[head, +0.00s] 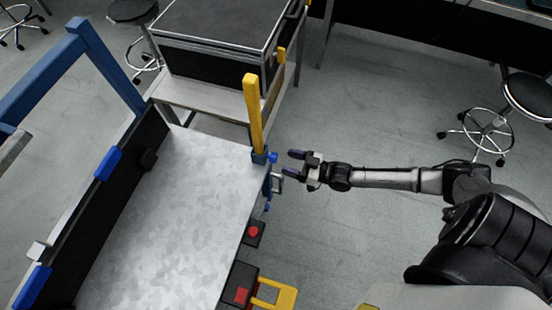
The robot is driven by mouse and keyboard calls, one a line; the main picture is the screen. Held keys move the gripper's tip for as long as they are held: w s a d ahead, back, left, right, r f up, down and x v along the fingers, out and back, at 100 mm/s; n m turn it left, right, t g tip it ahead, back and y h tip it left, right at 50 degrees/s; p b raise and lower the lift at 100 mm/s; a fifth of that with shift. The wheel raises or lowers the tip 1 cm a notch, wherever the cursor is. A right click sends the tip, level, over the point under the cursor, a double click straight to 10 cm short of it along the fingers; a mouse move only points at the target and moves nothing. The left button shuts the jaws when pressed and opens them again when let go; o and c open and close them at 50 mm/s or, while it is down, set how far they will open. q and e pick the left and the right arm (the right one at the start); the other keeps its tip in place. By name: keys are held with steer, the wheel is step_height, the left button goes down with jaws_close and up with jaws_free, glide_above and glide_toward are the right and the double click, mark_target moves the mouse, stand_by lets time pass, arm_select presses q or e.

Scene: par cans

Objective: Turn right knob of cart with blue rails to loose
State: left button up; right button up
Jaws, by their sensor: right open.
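The cart with blue rails fills the left side of the head view, with a grey mottled deck (180,215) and a blue rail frame (45,85) at its far left. A small blue knob (272,157) sits at the cart's right edge, by the foot of a yellow post (253,112). My right gripper (291,163) is open and empty just right of this knob, its fingers pointing at it with a small gap. A second small blue piece (267,207) shows lower on the same edge. My left gripper is not in view.
A metal handle (277,183) and a red button (253,231) on a dark box are on the cart's right edge. A yellow bracket (273,295) stands below. A black case (215,45) is behind the cart.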

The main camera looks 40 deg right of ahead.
mark_target(276, 158)
steer(key=shift+b+x, duration=0.65)
steer(key=shift+x, duration=1.95)
steer(key=c, duration=0.9)
